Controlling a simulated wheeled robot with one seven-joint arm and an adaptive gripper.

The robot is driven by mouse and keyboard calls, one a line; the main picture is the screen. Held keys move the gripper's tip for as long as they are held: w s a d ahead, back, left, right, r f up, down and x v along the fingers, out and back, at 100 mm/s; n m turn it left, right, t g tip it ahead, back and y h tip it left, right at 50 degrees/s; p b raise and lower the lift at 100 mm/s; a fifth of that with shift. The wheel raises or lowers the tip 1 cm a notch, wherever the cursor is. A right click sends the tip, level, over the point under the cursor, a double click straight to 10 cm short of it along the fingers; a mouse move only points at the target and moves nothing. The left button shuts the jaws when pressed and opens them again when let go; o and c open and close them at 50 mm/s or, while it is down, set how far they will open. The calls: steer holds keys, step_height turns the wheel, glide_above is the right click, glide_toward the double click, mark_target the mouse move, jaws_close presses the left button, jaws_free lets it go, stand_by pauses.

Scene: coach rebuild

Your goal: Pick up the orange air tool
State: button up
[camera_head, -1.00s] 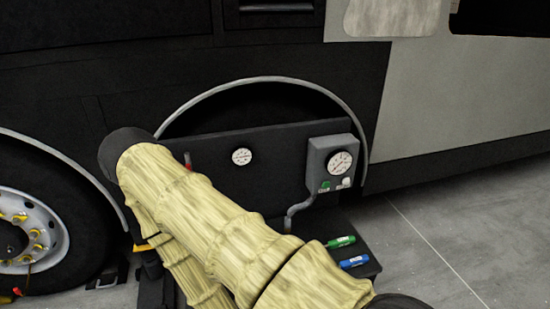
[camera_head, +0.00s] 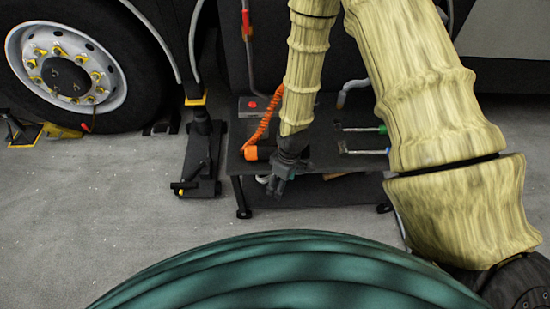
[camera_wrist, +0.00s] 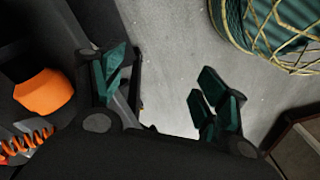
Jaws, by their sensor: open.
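The orange air tool (camera_head: 257,153) lies on a dark low bench. Its orange body end shows, and the rest is dark or hidden by my arm. Its coiled orange hose (camera_head: 266,122) rises behind it. My gripper (camera_head: 277,185) is beside the tool, to its right and nearer the bench's front edge, apart from it. In the wrist view my gripper (camera_wrist: 163,92) has its green fingers spread, with only grey floor between them. There the orange tool (camera_wrist: 44,92) is at the left, outside the fingers, with the coiled hose (camera_wrist: 32,139) below it.
The bench (camera_head: 330,190) holds metal-shafted tools with green (camera_head: 383,129) and blue handles at the right. A box with a red button (camera_head: 252,106) is behind the tool. A black jack stand (camera_head: 202,165) is left of the bench. A bus wheel (camera_head: 68,68) is farther left. Floor in front is clear.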

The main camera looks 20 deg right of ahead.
mark_target(272, 148)
steer(key=w+r+n+b, duration=0.1)
steer(key=w+r+n, duration=0.1)
steer(key=w, duration=0.2)
steer(key=w+d+r+n+h+b, duration=0.1)
steer(key=w+r+n, duration=0.1)
steer(key=w, duration=0.3)
steer(key=w+d+r+n+b, duration=0.1)
steer(key=w+r+n, duration=0.1)
steer(key=w, duration=0.3)
steer(key=shift+w+r+h+b, duration=0.15)
steer(key=shift+r+h+b, duration=0.2)
steer(key=shift+r, duration=0.55)
steer(key=shift+w+a+f+b, duration=0.1)
steer(key=shift+f+b, duration=0.1)
steer(key=shift+f, duration=2.45)
steer(key=shift+a+f+b, duration=0.1)
steer(key=shift+f+b, duration=0.05)
steer(key=shift+f, duration=2.45)
steer(key=shift+c, duration=0.2)
steer(key=c, duration=1.3)
steer(key=shift+r, duration=0.1)
